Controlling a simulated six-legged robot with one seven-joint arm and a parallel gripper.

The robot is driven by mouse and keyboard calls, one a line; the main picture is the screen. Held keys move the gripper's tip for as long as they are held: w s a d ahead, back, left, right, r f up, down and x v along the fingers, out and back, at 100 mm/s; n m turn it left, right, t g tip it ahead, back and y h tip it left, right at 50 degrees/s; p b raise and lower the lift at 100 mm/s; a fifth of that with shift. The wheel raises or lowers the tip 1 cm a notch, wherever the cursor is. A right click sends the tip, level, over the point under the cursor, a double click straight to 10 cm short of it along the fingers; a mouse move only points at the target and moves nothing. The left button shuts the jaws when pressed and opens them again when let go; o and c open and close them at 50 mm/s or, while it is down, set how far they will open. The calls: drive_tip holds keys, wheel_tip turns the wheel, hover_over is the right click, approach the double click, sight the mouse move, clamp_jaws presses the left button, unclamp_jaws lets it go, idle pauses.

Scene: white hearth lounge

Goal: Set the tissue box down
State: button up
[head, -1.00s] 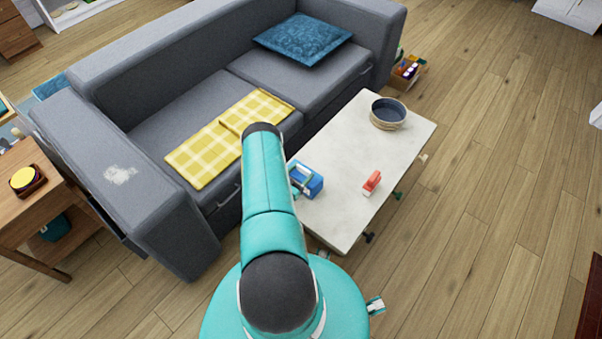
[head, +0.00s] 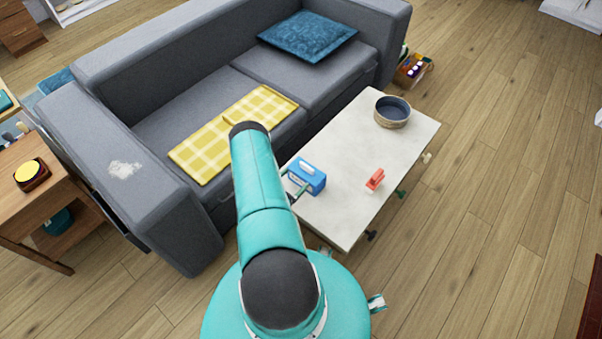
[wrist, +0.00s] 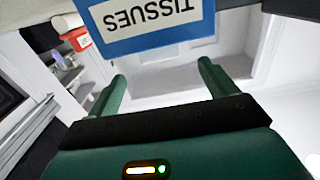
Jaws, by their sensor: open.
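The blue tissue box (head: 307,175), with a white tissue slot on top, sits on the near left part of the pale coffee table (head: 345,215). In the wrist view the box (wrist: 150,22) shows its "TISSUES" label upside down at the top. My gripper (wrist: 163,82) is open, its two green fingers spread apart with nothing between them. The box is beyond the fingertips, apart from them. In the head view my arm hides most of the gripper; a small part shows at the box's near left side.
On the table are a red-orange object (head: 375,180) and a dark blue round bowl (head: 392,111) at the far end. The grey sofa (head: 150,110) with a yellow checked cloth (head: 230,135) stands along the left. Bare wooden floor (head: 500,200) lies to the right.

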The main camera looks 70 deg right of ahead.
drive_tip(key=v, duration=0.5)
drive_tip(key=shift+a, duration=0.1)
